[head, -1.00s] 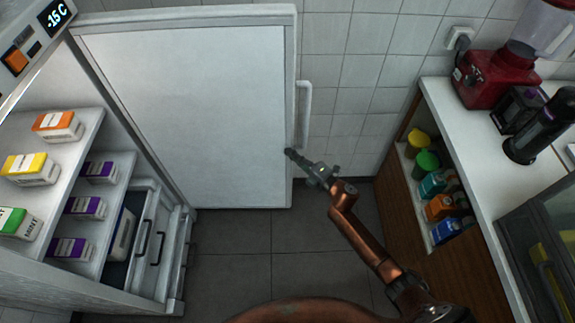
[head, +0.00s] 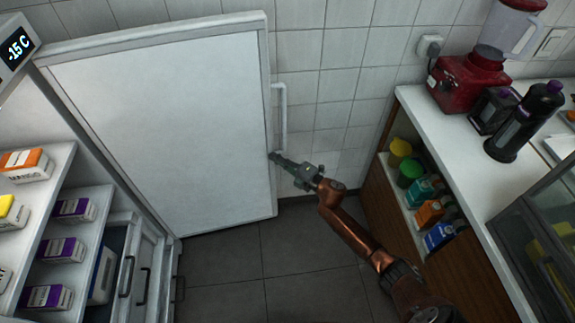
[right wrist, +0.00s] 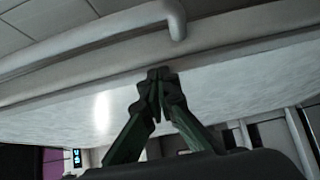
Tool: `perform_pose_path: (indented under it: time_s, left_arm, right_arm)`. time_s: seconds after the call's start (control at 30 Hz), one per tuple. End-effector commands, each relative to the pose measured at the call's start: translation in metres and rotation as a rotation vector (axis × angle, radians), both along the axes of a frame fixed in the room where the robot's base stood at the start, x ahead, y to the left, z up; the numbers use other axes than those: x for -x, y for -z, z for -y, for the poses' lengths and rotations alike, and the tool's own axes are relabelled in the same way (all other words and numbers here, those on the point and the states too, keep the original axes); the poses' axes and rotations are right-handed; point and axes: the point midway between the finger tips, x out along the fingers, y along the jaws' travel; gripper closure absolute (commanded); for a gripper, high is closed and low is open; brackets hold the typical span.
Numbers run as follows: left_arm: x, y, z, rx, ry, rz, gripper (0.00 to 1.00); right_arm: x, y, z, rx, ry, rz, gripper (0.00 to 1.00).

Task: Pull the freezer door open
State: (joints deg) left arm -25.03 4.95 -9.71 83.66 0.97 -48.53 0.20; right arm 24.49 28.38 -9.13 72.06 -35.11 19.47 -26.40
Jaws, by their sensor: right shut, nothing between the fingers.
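The freezer door (head: 165,125) stands wide open in the head view, its white inner face toward me. Its handle (head: 283,115) shows at the door's right edge and also at the top of the right wrist view (right wrist: 177,20). My right gripper (head: 274,157) is shut and empty, with its fingertips at the door's right edge, below the handle's middle. In the right wrist view the closed fingers (right wrist: 158,75) are at the door's inner side, near its edge; I cannot tell whether they touch it. My left gripper is not in view.
The open freezer at left holds several cartons on shelves (head: 60,200) and drawers (head: 140,275) below. A counter (head: 440,130) with a red blender (head: 468,80) and a black bottle (head: 525,120) stands at right. Dark floor (head: 310,260) lies clear between.

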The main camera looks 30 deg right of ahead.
Motion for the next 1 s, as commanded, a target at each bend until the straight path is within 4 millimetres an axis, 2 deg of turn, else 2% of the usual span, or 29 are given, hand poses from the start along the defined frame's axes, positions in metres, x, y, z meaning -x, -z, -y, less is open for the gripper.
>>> perform_pose_path:
  time_s: [0.23, 0.5, 0.6, 0.8, 1.0]
  left_arm:
    - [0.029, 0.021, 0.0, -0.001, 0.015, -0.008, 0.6]
    - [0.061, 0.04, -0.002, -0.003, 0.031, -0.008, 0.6]
    - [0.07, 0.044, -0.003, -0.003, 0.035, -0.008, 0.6]
    - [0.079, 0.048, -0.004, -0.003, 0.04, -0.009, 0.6]
    - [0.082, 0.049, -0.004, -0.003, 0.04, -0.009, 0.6]
  right_arm:
    - [0.021, -0.005, -0.019, -0.002, -0.014, 0.002, 1.0]
    - [0.077, -0.002, 0.022, 0.001, -0.003, -0.001, 1.0]
    - [0.091, -0.003, 0.032, 0.002, -0.002, 0.001, 1.0]
    - [0.105, -0.001, 0.041, 0.001, -0.003, 0.0, 1.0]
    - [0.107, -0.001, 0.041, 0.0, -0.006, 0.001, 1.0]
